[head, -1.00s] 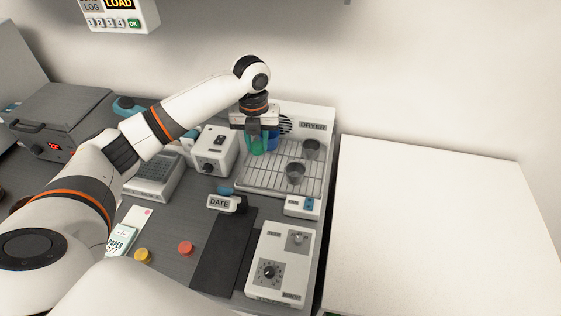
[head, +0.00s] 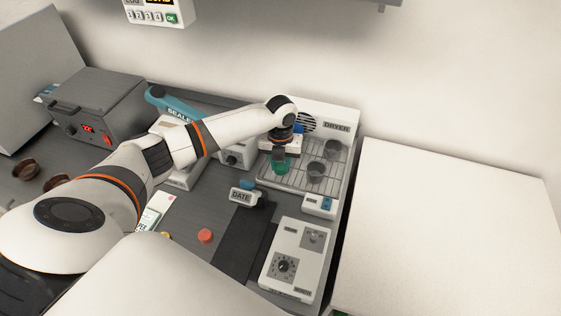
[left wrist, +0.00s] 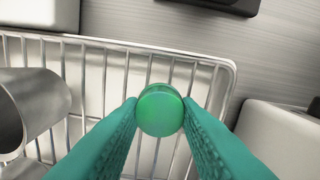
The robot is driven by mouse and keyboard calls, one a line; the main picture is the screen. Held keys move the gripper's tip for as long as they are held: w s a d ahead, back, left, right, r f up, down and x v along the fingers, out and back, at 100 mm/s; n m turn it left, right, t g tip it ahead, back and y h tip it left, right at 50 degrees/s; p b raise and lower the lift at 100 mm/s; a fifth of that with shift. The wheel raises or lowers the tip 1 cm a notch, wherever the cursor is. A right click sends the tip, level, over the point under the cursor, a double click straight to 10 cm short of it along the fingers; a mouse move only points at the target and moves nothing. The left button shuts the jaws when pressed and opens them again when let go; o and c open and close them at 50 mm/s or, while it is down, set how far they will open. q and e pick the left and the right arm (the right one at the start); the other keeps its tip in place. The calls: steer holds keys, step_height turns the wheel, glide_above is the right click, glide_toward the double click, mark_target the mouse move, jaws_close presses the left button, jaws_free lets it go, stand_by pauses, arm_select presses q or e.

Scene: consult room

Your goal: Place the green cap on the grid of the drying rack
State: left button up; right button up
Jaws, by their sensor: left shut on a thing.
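The green cap (left wrist: 160,110) is pinched between the tips of my left gripper's green fingers (left wrist: 158,112) in the left wrist view. The wire grid of the drying rack (left wrist: 112,70) shows behind and below it there. In the head view my left gripper (head: 281,166) points down over the left part of the rack's grid (head: 300,184), in front of the white dryer (head: 345,118). The cap is hard to tell from the green fingers there. I cannot tell whether it touches the grid. My right gripper is not in view.
Two grey cups stand on the grid's right part, one nearer (head: 316,171) and one farther (head: 332,148). A DATE device (head: 242,196), a red cap (head: 205,236) and a dial box (head: 294,262) stand in front.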

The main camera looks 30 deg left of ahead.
mark_target(281, 166)
arm_select(q)
steer(key=shift+f, duration=0.15)
steer(key=o, duration=0.9)
steer(key=shift+o, duration=0.2)
steer(key=shift+r, duration=0.65)
step_height(281, 166, up, 11)
steer(key=b, duration=0.2)
